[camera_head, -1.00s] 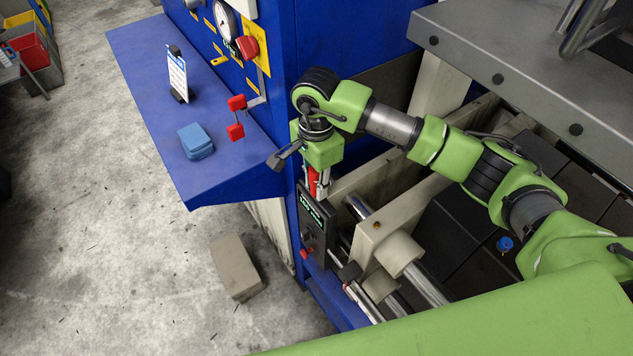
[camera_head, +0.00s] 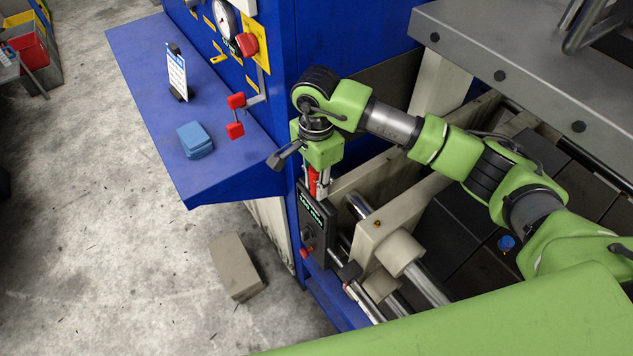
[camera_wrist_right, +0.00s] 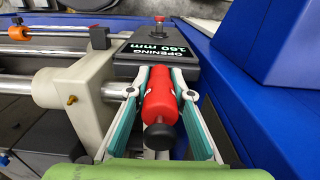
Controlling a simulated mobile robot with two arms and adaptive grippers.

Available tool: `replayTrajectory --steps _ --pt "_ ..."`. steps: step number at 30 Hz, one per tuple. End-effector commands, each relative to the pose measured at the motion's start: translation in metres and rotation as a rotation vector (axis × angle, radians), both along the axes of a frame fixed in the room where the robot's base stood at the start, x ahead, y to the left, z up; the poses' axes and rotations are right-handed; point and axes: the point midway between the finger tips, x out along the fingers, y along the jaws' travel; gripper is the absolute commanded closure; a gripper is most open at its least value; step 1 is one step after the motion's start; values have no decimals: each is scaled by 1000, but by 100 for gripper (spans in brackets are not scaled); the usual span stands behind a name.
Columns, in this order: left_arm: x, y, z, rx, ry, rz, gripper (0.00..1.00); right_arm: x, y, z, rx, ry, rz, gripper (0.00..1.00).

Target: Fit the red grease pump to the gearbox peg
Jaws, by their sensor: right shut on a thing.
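The red grease pump (camera_wrist_right: 160,103) is a red cylinder with a black round end. It sits between the two fingers of my right gripper (camera_wrist_right: 160,95) in the right wrist view. The gripper is shut on it. In the head view my right gripper (camera_head: 320,182) points down just behind the dark display box, and a bit of the red pump (camera_head: 314,180) shows between the fingers. The pump's far end and any gearbox peg are hidden or cannot be made out. My left gripper is not in view.
The display box (camera_head: 316,222), reading "OPENING 160 mm" in the wrist view, stands close to the gripper. Chrome rods and a beige block (camera_head: 385,240) lie to its right. A blue shelf (camera_head: 150,85) holds a blue box (camera_head: 195,140) and a phone-like card (camera_head: 177,75).

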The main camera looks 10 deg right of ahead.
Motion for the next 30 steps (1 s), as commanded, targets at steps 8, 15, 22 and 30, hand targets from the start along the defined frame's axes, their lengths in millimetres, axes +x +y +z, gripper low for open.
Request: replayTrajectory --steps 8,15,22,30 --pt "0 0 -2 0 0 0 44 0 0 -1 0 -1 0 100" --pt "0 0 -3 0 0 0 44 0 0 -1 0 -1 0 69" --pt "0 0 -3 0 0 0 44 0 0 -1 0 0 0 60" --pt "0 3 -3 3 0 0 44 1 0 10 -1 -4 0 60"
